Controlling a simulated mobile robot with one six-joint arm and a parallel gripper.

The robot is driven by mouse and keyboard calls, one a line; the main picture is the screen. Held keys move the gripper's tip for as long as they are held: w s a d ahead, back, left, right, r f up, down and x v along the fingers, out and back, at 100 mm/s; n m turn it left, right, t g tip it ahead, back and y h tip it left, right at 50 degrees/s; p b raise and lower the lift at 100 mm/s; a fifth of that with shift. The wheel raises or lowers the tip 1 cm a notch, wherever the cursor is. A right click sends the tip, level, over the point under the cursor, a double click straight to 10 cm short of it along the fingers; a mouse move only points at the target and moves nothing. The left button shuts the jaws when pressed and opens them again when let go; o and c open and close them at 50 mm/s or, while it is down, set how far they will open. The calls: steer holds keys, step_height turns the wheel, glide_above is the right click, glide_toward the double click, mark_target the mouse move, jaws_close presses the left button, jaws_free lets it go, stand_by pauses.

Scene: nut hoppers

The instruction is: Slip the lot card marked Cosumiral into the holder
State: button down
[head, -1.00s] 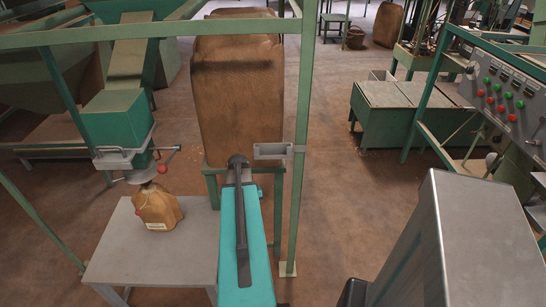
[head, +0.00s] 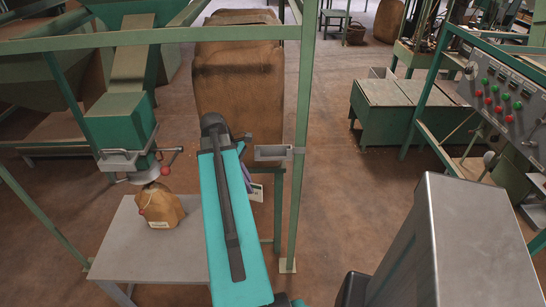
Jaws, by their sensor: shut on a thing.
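The holder (head: 272,153) is a small grey metal frame fixed to the green upright post, right of my arm. A small pale card (head: 257,192) with a green patch shows just past the right edge of my teal arm, below the holder in the picture and apart from it. Its lettering is too small to read. My gripper (head: 247,180) is mostly hidden behind my arm; a dark and purplish part shows beside the card, and it is shut on the card.
A green post (head: 297,180) and crossbar (head: 150,37) frame the space. A filled brown sack (head: 160,206) sits on a grey table (head: 130,247) under the green hopper spout (head: 120,120). A large brown sack (head: 240,75) stands behind the holder.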

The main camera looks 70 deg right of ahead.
steer(key=w+r+n+p, duration=0.1)
steer(key=w+r+p, duration=0.1)
steer(key=r, duration=0.7)
steer(key=w+r+n+h+p, duration=0.1)
steer(key=w+r+n, duration=0.1)
steer(key=r, duration=0.7)
steer(key=shift+w+a+r+p, duration=0.2)
steer(key=shift+w+r+p, duration=0.15)
steer(key=shift+w, duration=0.55)
steer(key=s+d+f+p, duration=0.1)
steer(key=s+d+p, duration=0.3)
steer(key=s+d, duration=0.7)
steer(key=shift+s+d+f, duration=0.15)
steer(key=shift+d+f, duration=0.05)
steer(key=shift+f, duration=0.15)
steer(key=shift+f+p, duration=0.1)
steer(key=shift+p, duration=0.2)
steer(key=shift+f+p, duration=0.7)
steer(key=shift+f, duration=0.9)
